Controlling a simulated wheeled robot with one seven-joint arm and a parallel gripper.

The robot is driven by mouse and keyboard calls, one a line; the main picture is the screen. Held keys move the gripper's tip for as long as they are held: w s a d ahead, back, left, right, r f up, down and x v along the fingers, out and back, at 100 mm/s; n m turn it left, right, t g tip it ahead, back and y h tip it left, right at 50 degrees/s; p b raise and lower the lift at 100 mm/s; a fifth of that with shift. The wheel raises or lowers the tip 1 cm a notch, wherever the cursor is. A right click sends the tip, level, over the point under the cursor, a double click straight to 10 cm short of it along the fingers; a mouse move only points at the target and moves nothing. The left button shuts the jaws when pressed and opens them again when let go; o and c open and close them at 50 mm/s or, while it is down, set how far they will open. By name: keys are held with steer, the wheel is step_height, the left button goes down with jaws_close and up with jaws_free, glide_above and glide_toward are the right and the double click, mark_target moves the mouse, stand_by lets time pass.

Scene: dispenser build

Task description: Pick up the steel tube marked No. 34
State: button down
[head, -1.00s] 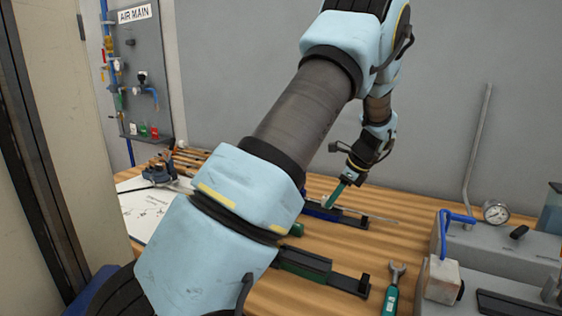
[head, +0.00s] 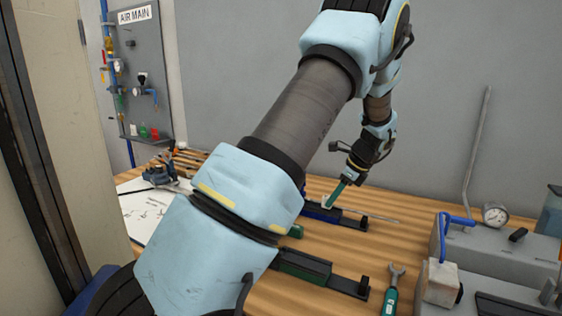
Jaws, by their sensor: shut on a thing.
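My gripper (head: 329,204) is at the end of my arm, pointing down and left in the head view, low over the far part of the bench. Its tip is at a dark blue holder (head: 350,219). The gripper is shut on what appears to be this tube, but the contact point is small and partly hidden. No number can be read on it. My forearm hides the left part of the holder.
A dark green holder (head: 318,271) lies nearer on the wooden bench (head: 400,248). A teal-handled wrench (head: 391,294) lies right of it. A grey unit (head: 505,248) with a gauge (head: 495,215) stands at the right. A bent pipe (head: 478,150) rises behind it.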

mark_target(333, 205)
steer(key=shift+r+p, duration=2.55)
steer(key=shift+r, duration=0.6)
